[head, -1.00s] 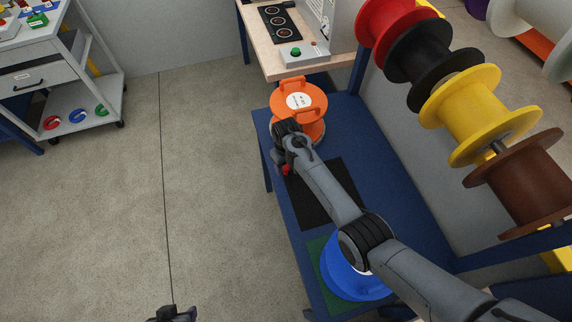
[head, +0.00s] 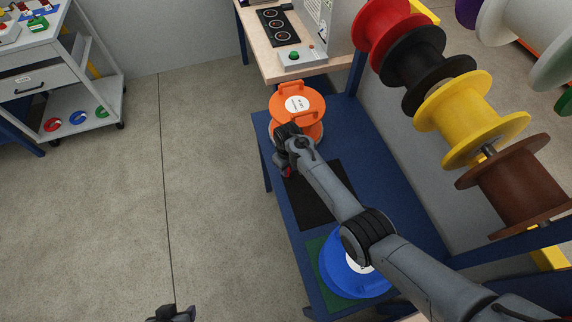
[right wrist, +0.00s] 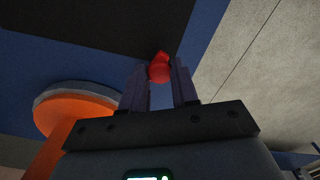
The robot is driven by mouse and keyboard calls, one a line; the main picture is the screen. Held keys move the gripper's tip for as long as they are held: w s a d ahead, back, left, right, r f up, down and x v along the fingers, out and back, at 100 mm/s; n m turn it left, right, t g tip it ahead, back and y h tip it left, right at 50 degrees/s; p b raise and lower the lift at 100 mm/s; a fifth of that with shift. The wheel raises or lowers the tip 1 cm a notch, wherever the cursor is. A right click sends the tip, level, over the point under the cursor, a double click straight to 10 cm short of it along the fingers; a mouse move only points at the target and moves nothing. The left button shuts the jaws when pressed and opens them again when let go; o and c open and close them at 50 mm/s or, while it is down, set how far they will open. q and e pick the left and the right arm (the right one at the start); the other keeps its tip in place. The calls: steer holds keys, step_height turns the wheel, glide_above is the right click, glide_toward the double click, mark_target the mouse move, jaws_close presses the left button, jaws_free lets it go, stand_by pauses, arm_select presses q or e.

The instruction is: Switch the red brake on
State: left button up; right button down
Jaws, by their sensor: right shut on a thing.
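The red brake (head: 289,174) is a small red knob at the left edge of the blue bench, just below the orange reel in the head view. It is mostly hidden there by my right gripper (head: 284,164). In the right wrist view the red brake (right wrist: 159,68) shows between the two fingertips. My right gripper (right wrist: 159,82) is shut on it. The knob's mounting and its exact position are hidden. My left gripper (head: 173,313) shows only as a dark tip at the bottom edge, away from the bench, and its jaws cannot be made out.
The orange reel (head: 298,104) stands close to my right gripper. A black mat (head: 318,205) and a blue reel (head: 340,270) lie along the blue bench (head: 395,200). Coloured spools hang at the right, including a yellow spool (head: 472,112). The floor at left is clear.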

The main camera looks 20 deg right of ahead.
steer(key=c, duration=0.8)
jaws_free()
steer(key=shift+c, duration=0.2)
steer(key=shift+r, duration=0.55)
step_height(320, 180, up, 10)
steer(key=p, duration=0.2)
steer(key=shift+f, duration=0.15)
